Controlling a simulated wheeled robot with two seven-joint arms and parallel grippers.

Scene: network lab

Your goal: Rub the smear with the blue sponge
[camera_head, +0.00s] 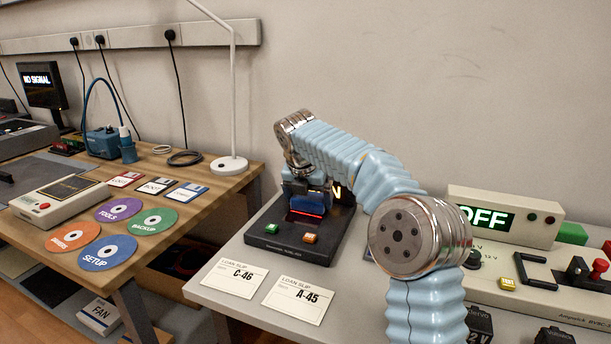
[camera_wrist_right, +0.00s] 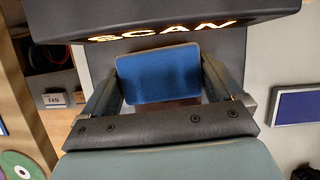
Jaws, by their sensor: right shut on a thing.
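My right gripper (camera_head: 306,205) is shut on a blue block (camera_wrist_right: 160,74) with rounded corners and a paler rim. In the right wrist view the block sits between the two fingers, just below the lit SCAN sign. I cannot tell for certain whether it is the sponge. In the head view the gripper is low over the dark scanner (camera_head: 286,250), beside a red glowing line, partly hidden by my arm. Whether the block touches the scanner is unclear. I see no clear smear. My left gripper is out of view.
Two loan slips, C-46 (camera_head: 235,276) and A-45 (camera_head: 299,300), lie in front of the scanner. A device with an OFF display (camera_head: 487,217) stands at right. The wooden desk at left holds colored discs (camera_head: 110,252), floppy disks (camera_head: 155,186) and a lamp (camera_head: 229,165).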

